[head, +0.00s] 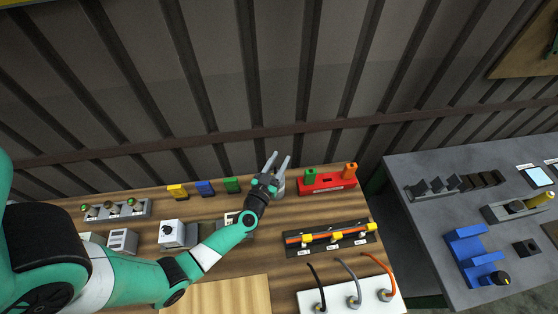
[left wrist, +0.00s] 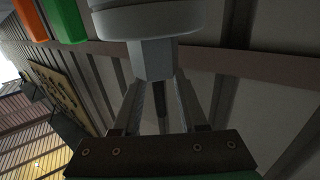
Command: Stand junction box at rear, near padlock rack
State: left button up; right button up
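A grey piece, apparently the junction box (head: 280,187), stands at the rear of the wooden bench, just left of the red rack (head: 328,184), likely the padlock rack. In the left wrist view the grey piece (left wrist: 150,24) shows a round flange and a narrower faceted end. My left gripper (head: 277,163) is beside the grey piece, its two fingers parted with a visible gap and pointing toward the wall. In the left wrist view the faceted end hides the fingertips, so contact cannot be told. My right gripper is not in view.
The rack carries a green block (head: 309,175) and an orange block (head: 350,170). Yellow (head: 177,191), blue (head: 205,188) and green (head: 231,185) blocks stand left of my gripper. A cable panel (head: 343,297) is in front. The ribbed wall closes the rear.

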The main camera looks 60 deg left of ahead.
pick_arm(q)
jog(key=shift+r, duration=0.1)
jog(key=shift+s+d+r, duration=0.1)
jog(key=shift+s+d, duration=0.1)
jog(key=shift+d, duration=0.05)
jog(key=p+v, duration=0.3)
jog(key=v, duration=0.8)
jog(key=shift+s, duration=0.2)
